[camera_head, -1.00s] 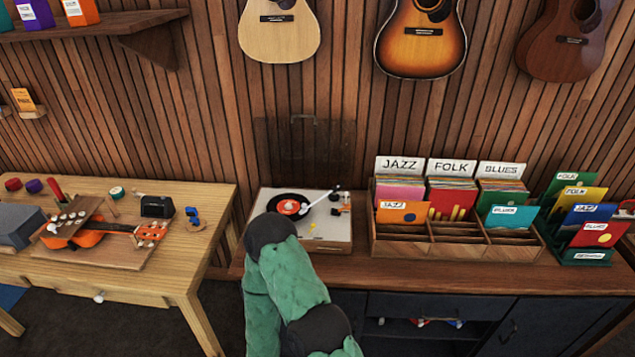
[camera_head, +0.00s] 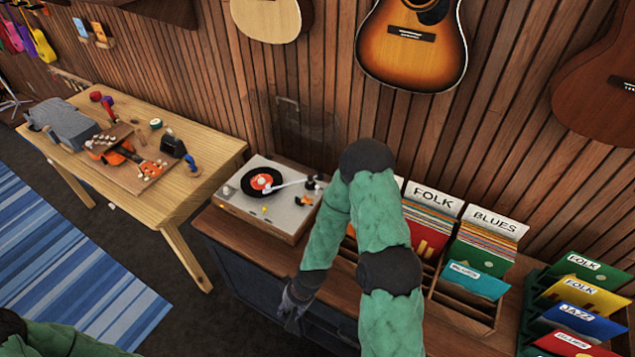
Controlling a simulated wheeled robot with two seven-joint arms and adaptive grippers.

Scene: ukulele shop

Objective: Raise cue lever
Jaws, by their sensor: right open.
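The turntable (camera_head: 285,226) sits at the left end of the dark wooden cabinet, its clear lid raised behind it. A black record with an orange label (camera_head: 262,181) lies on it. The white tonearm (camera_head: 288,184) reaches left over the record; I cannot tell whether its needle touches. The cue lever is too small to pick out among the small parts by the tonearm base. My right gripper (camera_head: 291,306) hangs empty and open in front of the cabinet, below and apart from the turntable. My left gripper is out of view; only part of the left arm shows at bottom left.
Record bins (camera_head: 437,289) stand right of the turntable, partly hidden behind my right arm. A wooden table (camera_head: 205,157) with a ukulele and tools is at left. Guitars hang on the slatted wall. A blue striped rug (camera_head: 85,262) lies on the floor.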

